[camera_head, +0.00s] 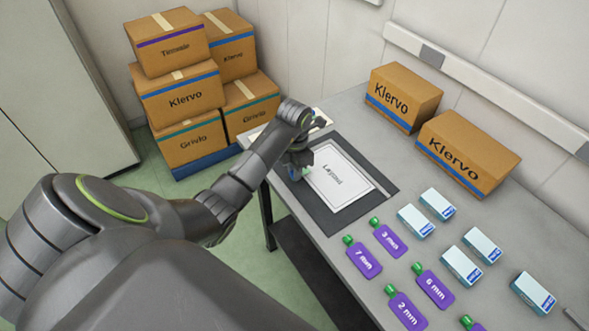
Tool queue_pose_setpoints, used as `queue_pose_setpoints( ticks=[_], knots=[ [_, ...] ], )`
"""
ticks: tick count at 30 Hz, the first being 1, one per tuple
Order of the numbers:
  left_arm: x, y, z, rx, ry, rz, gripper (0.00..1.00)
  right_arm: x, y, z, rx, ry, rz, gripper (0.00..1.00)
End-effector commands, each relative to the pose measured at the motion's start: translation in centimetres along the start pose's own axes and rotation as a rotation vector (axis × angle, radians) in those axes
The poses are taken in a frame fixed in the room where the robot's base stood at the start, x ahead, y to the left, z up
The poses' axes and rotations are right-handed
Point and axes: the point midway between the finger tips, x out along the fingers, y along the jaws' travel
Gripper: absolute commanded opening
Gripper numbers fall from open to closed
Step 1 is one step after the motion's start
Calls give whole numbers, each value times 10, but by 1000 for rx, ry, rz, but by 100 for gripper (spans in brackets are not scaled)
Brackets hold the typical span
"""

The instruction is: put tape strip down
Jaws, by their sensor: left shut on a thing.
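My left gripper (299,172) is over the left edge of a white sheet marked "Layout" (350,190), which lies on a dark mat (330,219). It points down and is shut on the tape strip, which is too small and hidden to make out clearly. A bit of blue-green shows at the fingertips. I cannot tell whether the strip touches the sheet or mat. My right gripper is not in view.
Two Klervo cartons (403,98) stand at the back. Stacked cartons (180,95) stand on the floor beyond the table's left end.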

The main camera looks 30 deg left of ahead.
Motion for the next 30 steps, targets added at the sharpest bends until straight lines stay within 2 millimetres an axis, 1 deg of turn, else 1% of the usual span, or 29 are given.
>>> queue_pose_setpoints(
  ticks=[2,9,12,13,18,26,29,30],
  knots=[
    [5,-1,0,0,0,-1,10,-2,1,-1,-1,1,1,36],
    [6,0,0,1,-1,1,10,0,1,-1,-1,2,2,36],
    [10,0,0,1,-1,1,10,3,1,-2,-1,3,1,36],
    [9,0,0,1,-1,1,20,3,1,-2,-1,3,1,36],
    [8,0,0,1,-1,1,41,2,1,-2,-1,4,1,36],
    [8,0,0,1,-1,1,41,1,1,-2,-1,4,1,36],
    [3,0,0,1,-1,1,41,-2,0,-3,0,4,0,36],
    [2,1,1,1,-3,3,41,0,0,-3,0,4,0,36]
  ],
)
